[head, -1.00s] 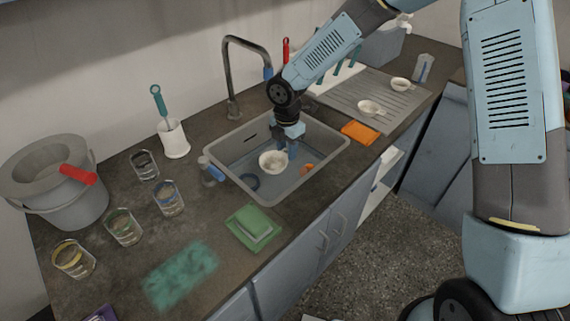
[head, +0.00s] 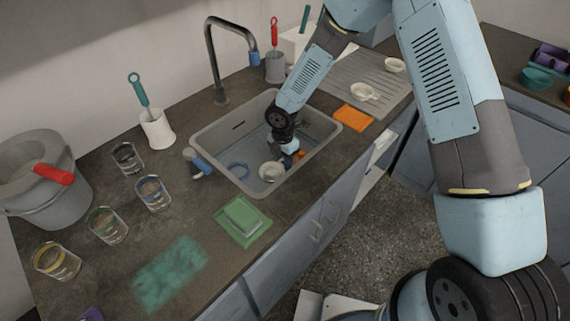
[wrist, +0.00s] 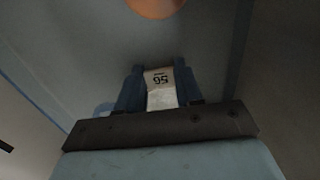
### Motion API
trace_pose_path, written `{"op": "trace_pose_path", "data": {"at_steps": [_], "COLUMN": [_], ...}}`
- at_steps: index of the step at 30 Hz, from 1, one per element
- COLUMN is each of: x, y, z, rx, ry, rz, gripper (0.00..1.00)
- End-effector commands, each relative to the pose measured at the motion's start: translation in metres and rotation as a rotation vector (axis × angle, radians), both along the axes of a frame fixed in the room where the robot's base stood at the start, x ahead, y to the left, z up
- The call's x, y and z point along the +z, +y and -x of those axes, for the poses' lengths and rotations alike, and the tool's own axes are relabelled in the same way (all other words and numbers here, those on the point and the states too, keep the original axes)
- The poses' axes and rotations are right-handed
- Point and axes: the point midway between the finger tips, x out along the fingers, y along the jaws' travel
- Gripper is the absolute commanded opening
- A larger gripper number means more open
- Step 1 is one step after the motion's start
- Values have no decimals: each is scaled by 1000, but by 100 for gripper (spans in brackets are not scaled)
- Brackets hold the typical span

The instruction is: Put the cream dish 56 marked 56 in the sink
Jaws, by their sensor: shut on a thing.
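The cream dish 56 (head: 270,171) is low inside the grey sink (head: 232,132), towards its near side. In the wrist view the label 56 on the dish (wrist: 160,82) shows between the fingers. My gripper (head: 289,150) is shut on the dish's edge, and the fingers also show in the wrist view (wrist: 158,90). Whether the dish touches the sink floor I cannot tell. A blue ring (head: 237,170) lies in the sink to the left of the dish, and an orange thing (head: 299,155) is just right of it.
A tap (head: 216,70) arches behind the sink. Two more cream dishes (head: 363,91) (head: 394,65) stand on the ribbed drainer, with an orange cloth (head: 353,117) in front. A green sponge on a cloth (head: 242,219) lies before the sink. Several glasses (head: 108,224) and a bucket (head: 50,190) stand left.

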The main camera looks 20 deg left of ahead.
Motion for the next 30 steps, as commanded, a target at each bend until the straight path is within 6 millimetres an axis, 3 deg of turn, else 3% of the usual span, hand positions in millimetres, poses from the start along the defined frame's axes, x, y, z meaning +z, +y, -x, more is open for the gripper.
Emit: {"op": "trace_pose_path", "data": {"at_steps": [4,15,16,23,30], "x": [-19,-23,-23,-23,-22], "y": [0,0,0,-1,-2], "z": [1,0,0,-1,-1], "rx": [1,0,0,-2,-3], "ry": [1,1,0,0,0], "rz": [0,0,0,0,0], "gripper": [0,0,37,59,61]}}
